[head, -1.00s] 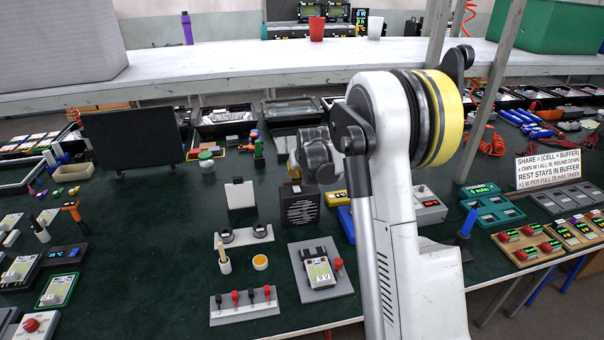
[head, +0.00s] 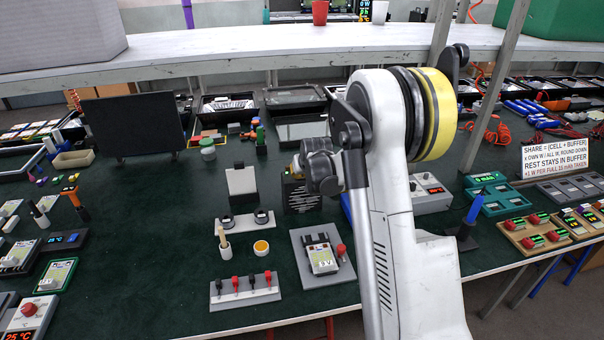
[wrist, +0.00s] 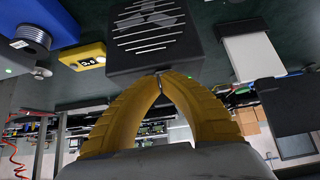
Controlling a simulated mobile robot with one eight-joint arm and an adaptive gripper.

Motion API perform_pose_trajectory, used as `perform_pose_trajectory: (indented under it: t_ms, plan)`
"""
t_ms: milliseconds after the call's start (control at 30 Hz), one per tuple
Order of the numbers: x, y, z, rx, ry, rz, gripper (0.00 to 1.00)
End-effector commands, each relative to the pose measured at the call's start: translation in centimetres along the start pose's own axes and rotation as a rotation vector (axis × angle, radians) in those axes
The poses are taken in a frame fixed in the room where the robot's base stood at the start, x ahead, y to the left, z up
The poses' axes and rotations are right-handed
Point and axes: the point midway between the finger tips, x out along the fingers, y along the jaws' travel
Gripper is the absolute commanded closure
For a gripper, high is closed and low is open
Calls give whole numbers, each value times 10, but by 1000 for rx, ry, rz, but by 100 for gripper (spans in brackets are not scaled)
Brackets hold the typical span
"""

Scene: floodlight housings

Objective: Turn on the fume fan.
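The fume fan is a dark box with slanted slots on its face (head: 302,196), standing mid-table in the head view, partly behind my arm. In the wrist view, which looks upside down, the fan (wrist: 155,38) fills the upper middle, slots visible. My gripper (wrist: 160,80) has yellow ribbed fingers whose tips meet, with nothing seen between them. The tips are at the fan's top edge; whether they touch it I cannot tell. A small part there is mostly hidden by the tips, so a switch and its state cannot be made out. In the head view my gripper is mostly hidden.
A yellow box with a small display (wrist: 84,56) and a blue holder with a wire spool (wrist: 36,38) are close by on the other side. A raised white shelf (head: 250,52) spans the back.

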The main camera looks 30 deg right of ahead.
Motion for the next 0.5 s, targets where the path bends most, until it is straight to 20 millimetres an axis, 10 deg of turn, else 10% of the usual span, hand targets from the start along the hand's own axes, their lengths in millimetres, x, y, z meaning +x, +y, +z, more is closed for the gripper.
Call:
perform_pose_trajectory:
  t_ms: [500]
  plan:
    - [2, 0, -12, 0, -5, 0, 100]
